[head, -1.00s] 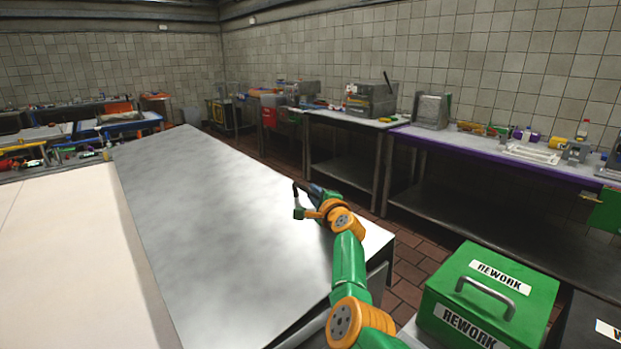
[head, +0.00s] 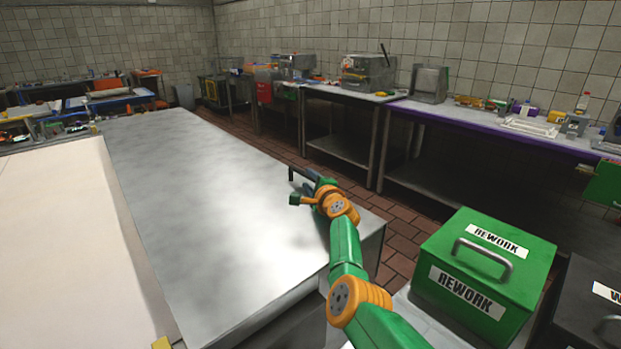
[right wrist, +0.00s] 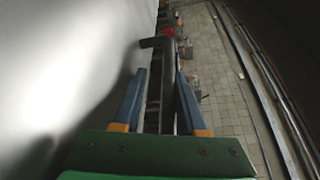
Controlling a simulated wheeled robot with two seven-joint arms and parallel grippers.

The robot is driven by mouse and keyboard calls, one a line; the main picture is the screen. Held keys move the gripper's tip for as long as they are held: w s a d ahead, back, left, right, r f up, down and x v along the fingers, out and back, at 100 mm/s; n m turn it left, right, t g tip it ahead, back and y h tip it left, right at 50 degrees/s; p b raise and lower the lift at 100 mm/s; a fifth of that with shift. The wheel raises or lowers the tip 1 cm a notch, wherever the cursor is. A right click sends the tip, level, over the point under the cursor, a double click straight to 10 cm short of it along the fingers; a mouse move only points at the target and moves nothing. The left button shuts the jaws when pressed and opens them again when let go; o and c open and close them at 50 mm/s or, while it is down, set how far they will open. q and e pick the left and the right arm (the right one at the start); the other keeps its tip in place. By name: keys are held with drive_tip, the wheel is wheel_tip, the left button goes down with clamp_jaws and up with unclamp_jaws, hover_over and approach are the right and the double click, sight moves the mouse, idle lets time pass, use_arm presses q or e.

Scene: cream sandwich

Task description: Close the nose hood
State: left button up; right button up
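The large grey metal cover (head: 200,200), which I take to be the nose hood, lies as a broad, nearly flat panel across the left and middle of the head view. A dark bar handle (head: 303,174) stands at its right edge. My right gripper (head: 308,188) is at this handle. In the right wrist view the dark bar (right wrist: 163,85) runs between the two blue fingers of my right gripper (right wrist: 161,72), close to both. Whether they press on it is not clear. The hood's pale surface (right wrist: 60,70) fills the left there. My left gripper is out of view.
A green REWORK box (head: 485,270) stands at the lower right beside my arm, with a dark box (head: 590,310) next to it. Workbenches with tools, including a purple-edged one (head: 480,125), line the back wall. Brick floor lies open between hood and benches. A cream panel (head: 60,220) adjoins the hood.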

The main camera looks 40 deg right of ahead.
drive_tip(key=shift+o, duration=0.9)
drive_tip(key=shift+f, duration=0.1)
drive_tip(key=shift+d, duration=0.1)
drive_tip(key=shift+s+r+p, duration=0.3)
drive_tip(key=shift+s+p, duration=0.15)
drive_tip(key=shift+p, duration=0.15)
drive_tip(key=p+v, duration=0.1)
drive_tip(key=v, duration=0.3)
drive_tip(key=shift+f, duration=0.1)
drive_tip(key=shift+v, duration=1.1)
